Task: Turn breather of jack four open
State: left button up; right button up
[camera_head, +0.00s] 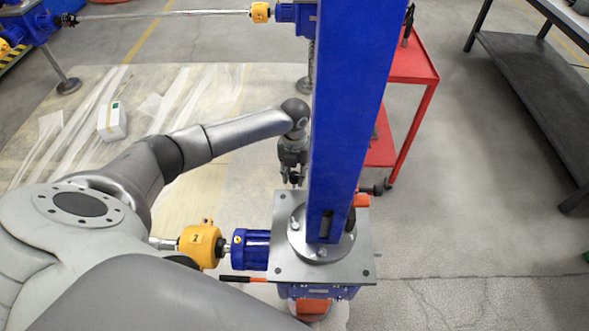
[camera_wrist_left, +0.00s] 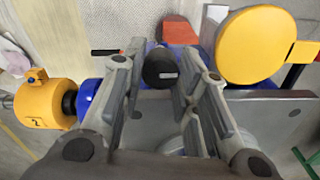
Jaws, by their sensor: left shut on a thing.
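The breather appears to be a small black cylinder with a pale mark (camera_wrist_left: 160,68), between my left fingertips in the left wrist view. My left gripper (camera_head: 292,178) reaches down beside the blue column (camera_head: 350,105) at the far left corner of the jack's metal plate (camera_head: 295,262). In the left wrist view my left gripper (camera_wrist_left: 160,75) is shut on the black cylinder, one finger on each side. In the head view the breather cannot be made out. No jack number is readable. My right gripper is not in view.
A yellow coupling marked 2 (camera_head: 200,246) joins a blue cylinder (camera_head: 250,249) left of the plate. A black and orange tool (camera_head: 240,279) lies below it. A red cart (camera_head: 410,65) stands behind the column. A dark bench shelf (camera_head: 535,85) is at the right; open floor lies between.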

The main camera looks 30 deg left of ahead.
pick_arm(q)
jog(key=n+p, duration=0.2)
jog(key=shift+r+n, duration=0.25)
jog(key=shift+n, duration=0.15)
jog(key=n+p, duration=0.3)
jog(key=n, duration=0.1)
jog(key=shift+n, duration=0.3)
jog(key=n+p, duration=0.3)
jog(key=n, duration=0.1)
jog(key=n+p, duration=0.2)
jog(key=n, duration=0.4)
jog(key=n+p, duration=0.2)
jog(key=n, duration=0.2)
jog(key=shift+f+n, duration=0.1)
jog(key=shift+n, duration=0.2)
jog(key=n+p, duration=0.2)
jog(key=n, duration=0.2)
jog(key=n+p, duration=0.1)
jog(key=n, duration=0.3)
jog(key=shift+n+p, duration=0.3)
jog(key=shift+n, duration=0.1)
jog(key=n+p, duration=0.1)
jog(key=n, duration=0.3)
jog(key=shift+w, duration=0.1)
jog(key=shift+n, duration=0.3)
